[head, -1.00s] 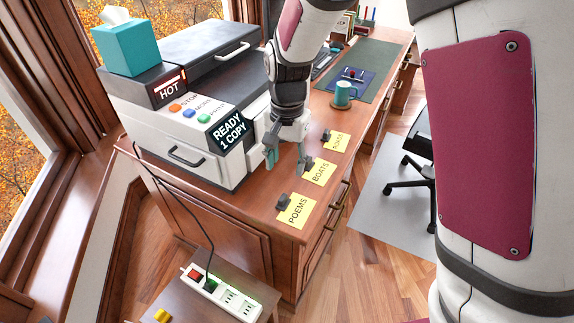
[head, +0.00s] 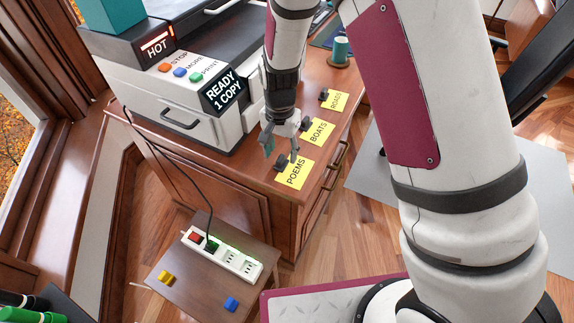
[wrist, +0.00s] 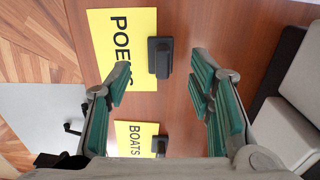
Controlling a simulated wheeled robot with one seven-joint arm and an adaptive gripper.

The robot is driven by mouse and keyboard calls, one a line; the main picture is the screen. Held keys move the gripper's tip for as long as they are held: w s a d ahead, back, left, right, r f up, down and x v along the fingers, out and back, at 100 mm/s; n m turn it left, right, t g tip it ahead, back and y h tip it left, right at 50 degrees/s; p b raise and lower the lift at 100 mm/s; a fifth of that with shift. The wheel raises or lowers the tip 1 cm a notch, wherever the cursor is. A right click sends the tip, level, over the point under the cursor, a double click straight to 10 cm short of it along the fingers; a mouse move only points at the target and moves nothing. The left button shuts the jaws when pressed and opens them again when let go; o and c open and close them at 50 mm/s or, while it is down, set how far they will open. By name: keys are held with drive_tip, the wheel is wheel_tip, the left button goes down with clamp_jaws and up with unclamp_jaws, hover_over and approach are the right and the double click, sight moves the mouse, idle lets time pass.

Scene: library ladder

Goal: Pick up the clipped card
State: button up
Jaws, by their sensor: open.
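Three yellow cards with dark clips lie in a row on the wooden desk. The POEMS card (head: 297,173) is nearest, with its dark clip (head: 281,163) at its upper left. The BOATS card (head: 318,131) lies behind it, and the ROADS card (head: 335,101) is farthest. My gripper (head: 281,157) is open and empty, above the desk by the POEMS clip. In the wrist view, the POEMS card (wrist: 122,40) and its clip (wrist: 160,58) show beyond and between my open fingers (wrist: 160,85). The BOATS card (wrist: 132,139) is partly hidden at the bottom.
A printer (head: 190,95) with a READY 1 COPY display stands left of the cards. A teal mug (head: 340,50) is at the back. A power strip (head: 222,254) and yellow and blue blocks sit on a low table (head: 190,290) in front.

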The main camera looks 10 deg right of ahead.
sight(281, 158)
drive_tip(key=shift+f, duration=1.8)
drive_tip(key=c, duration=1.1)
drive_tip(key=shift+o, duration=0.2)
drive_tip(key=shift+r, duration=0.1)
